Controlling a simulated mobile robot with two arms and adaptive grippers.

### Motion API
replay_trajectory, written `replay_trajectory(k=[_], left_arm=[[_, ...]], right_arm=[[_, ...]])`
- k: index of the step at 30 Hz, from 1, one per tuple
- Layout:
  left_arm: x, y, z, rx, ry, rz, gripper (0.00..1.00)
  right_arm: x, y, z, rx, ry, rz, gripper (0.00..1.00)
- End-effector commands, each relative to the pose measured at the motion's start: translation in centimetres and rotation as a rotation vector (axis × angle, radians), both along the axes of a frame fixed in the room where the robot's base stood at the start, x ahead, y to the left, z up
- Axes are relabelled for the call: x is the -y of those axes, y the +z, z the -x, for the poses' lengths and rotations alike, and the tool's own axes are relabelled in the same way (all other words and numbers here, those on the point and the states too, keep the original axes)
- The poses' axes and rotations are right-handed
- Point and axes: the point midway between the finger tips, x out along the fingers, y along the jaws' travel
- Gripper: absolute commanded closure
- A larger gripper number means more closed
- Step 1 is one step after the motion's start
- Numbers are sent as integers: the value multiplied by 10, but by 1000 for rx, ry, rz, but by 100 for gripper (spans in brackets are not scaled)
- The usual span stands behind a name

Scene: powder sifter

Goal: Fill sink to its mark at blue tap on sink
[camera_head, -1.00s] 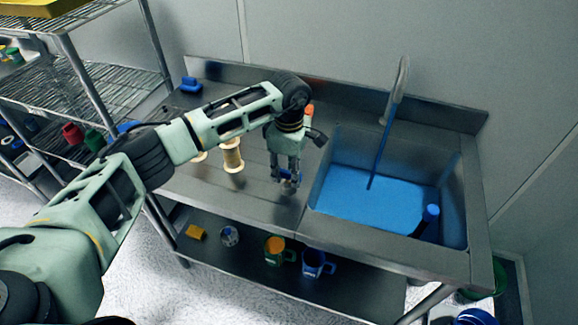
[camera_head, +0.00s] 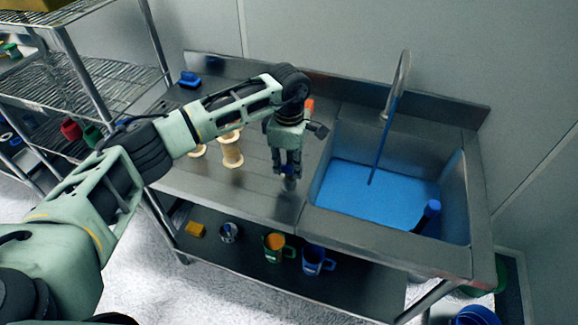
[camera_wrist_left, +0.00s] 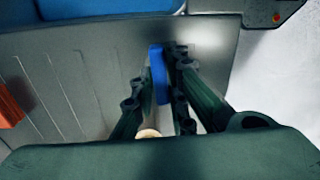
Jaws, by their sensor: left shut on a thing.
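The steel sink basin (camera_head: 452,175) at the right of the counter holds blue water (camera_head: 370,200). A thin blue stream (camera_head: 378,155) runs into it from the tall grey curved tap (camera_head: 403,72). A dark stick with a blue top (camera_head: 432,208) stands in the sink's right corner. I cannot make out a fill mark. My left gripper (camera_head: 288,174) is over the counter just left of the sink, fingers pointing down, shut on a small blue piece (camera_wrist_left: 158,75). My right gripper is not in view.
Pale wooden spools (camera_head: 231,150) stand on the counter (camera_head: 215,185) left of my gripper. A blue block (camera_head: 190,80) is at the back left. The lower shelf (camera_head: 340,280) holds a green mug (camera_head: 275,245) and a blue mug (camera_head: 315,260). A wire rack (camera_head: 110,85) stands left.

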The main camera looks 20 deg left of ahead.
Motion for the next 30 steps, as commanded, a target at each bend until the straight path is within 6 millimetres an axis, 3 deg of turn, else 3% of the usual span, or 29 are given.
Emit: replay_trajectory(k=[3, 14, 15, 20, 30], left_arm=[[-1, -3, -1, 4, 59, -2, 100], [-1, 0, -1, 2, 85, -1, 100], [-1, 0, -1, 2, 85, -1, 83], [0, 0, 0, 2, 84, -1, 69], [0, 2, -1, 2, 83, 0, 68]], right_arm=[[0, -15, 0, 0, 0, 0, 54], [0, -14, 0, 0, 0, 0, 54], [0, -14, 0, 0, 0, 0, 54], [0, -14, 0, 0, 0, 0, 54], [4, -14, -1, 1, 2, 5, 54]])
